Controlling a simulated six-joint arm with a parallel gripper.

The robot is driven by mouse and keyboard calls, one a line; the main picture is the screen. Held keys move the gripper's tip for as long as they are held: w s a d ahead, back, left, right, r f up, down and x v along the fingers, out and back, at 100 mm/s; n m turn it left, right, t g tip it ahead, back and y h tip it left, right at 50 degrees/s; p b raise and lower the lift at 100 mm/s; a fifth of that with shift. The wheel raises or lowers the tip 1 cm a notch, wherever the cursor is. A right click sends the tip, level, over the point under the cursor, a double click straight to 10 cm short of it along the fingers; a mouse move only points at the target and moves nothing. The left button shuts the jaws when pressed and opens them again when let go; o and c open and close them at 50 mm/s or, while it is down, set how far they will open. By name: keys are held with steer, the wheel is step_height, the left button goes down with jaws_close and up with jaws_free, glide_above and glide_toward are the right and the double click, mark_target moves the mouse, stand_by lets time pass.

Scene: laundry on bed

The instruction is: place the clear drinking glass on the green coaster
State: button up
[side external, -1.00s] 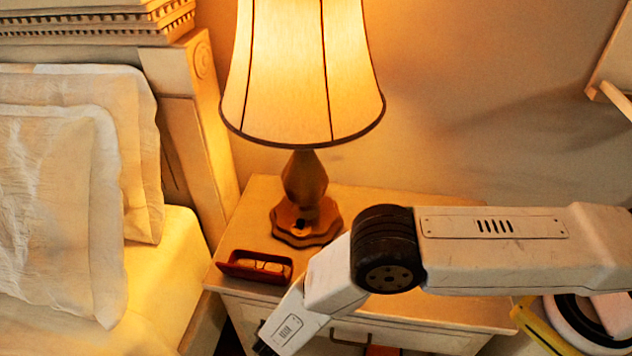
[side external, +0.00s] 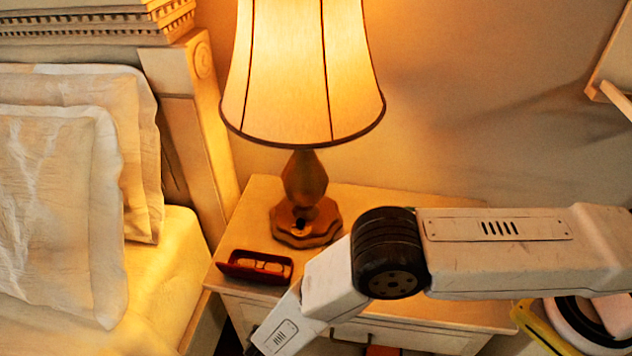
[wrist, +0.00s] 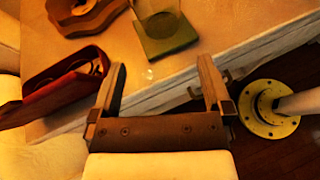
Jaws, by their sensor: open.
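The green coaster (wrist: 168,42) lies on the nightstand near its front edge, at the top of the wrist view. The clear drinking glass (wrist: 156,9) shows only in part at the top edge of that view. It overlaps the far part of the coaster; I cannot tell whether it rests fully on it. My gripper (wrist: 162,68) is open, with nothing visible between its fingers, and points toward the coaster from the front-edge side. In the side external view the glass and coaster cannot be seen, and my gripper is out of frame below.
A lamp (side external: 304,200) stands on the nightstand (side external: 395,195). A red case with glasses (side external: 254,267) lies at its front left corner, beside my left finger in the wrist view. The bed (side external: 165,275) is at left. A yellowish round fitting (wrist: 268,108) is at right.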

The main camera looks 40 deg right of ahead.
steer(key=s+d+r+m+g+y, duration=0.1)
steer(key=s+d+r+m+y, duration=0.1)
steer(key=d+r+m+y, duration=0.2)
steer(key=s+d+r+m+g+y, duration=0.1)
steer(key=s+d+r+m+y, duration=0.2)
steer(key=d+r+m, duration=0.8)
steer(key=s+d+r+m+g+y, duration=0.1)
steer(key=s+d+r+m+y, duration=0.2)
steer(key=d+r+m+y, duration=0.2)
steer(key=d+r+m, duration=0.2)
steer(key=d+r, duration=0.1)
steer(key=r, duration=0.1)
steer(key=shift+s+d+r+m, duration=0.15)
steer(key=shift+d+m, duration=0.15)
steer(key=shift+d, duration=0.1)
